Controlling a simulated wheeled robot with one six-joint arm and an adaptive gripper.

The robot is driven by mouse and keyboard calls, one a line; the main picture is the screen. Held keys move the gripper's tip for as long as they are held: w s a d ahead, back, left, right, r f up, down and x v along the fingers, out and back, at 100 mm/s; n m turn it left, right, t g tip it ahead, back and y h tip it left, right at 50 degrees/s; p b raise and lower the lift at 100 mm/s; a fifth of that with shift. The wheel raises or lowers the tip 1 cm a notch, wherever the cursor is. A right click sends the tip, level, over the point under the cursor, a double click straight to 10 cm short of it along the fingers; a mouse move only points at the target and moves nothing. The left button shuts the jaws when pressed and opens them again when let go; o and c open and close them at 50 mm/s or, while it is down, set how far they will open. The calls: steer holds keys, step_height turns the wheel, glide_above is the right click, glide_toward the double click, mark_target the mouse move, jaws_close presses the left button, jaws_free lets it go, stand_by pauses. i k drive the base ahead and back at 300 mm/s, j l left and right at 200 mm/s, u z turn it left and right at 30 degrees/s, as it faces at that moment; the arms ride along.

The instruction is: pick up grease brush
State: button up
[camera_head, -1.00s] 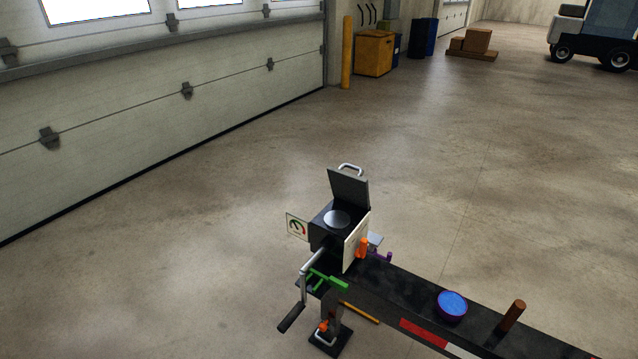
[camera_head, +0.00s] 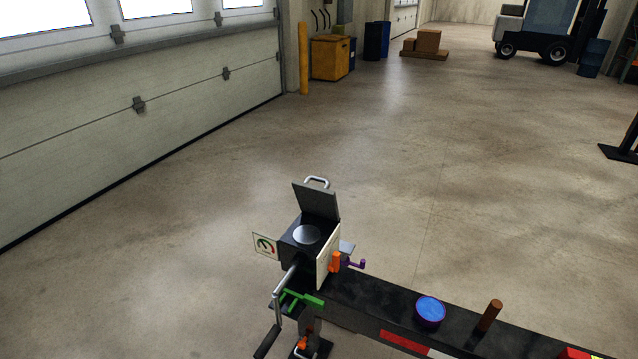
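I cannot make out a grease brush for certain. A brown upright cylinder (camera_head: 490,315), perhaps a handle, stands on the black trailer frame beam (camera_head: 375,307) at the lower right. Left of it on the beam is a round purple tin with a blue top (camera_head: 430,311). No bristles show on anything. My gripper is not in view.
A black box with a raised lid (camera_head: 316,202) stands at the beam's left end, with a crank handle (camera_head: 267,342), green lever (camera_head: 302,299) and orange part (camera_head: 335,263). A black stand (camera_head: 622,152) is at the right. The floor behind the beam is clear.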

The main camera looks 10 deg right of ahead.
mark_target(496, 306)
steer(key=i+j+z, duration=0.4)
steer(key=i+j, duration=0.15)
steer(key=j, duration=0.25)
steer(key=i+j+z, duration=0.45)
steer(key=j, duration=0.45)
steer(key=i+j+z, duration=0.25)
steer(key=j+z, duration=0.15)
steer(key=j, duration=0.65)
steer(key=i+j+z, duration=0.15)
steer(key=j+z, duration=0.3)
steer(key=j, duration=0.65)
steer(key=k+j+z, duration=0.1)
steer(key=j+z, duration=0.3)
steer(key=j, duration=0.75)
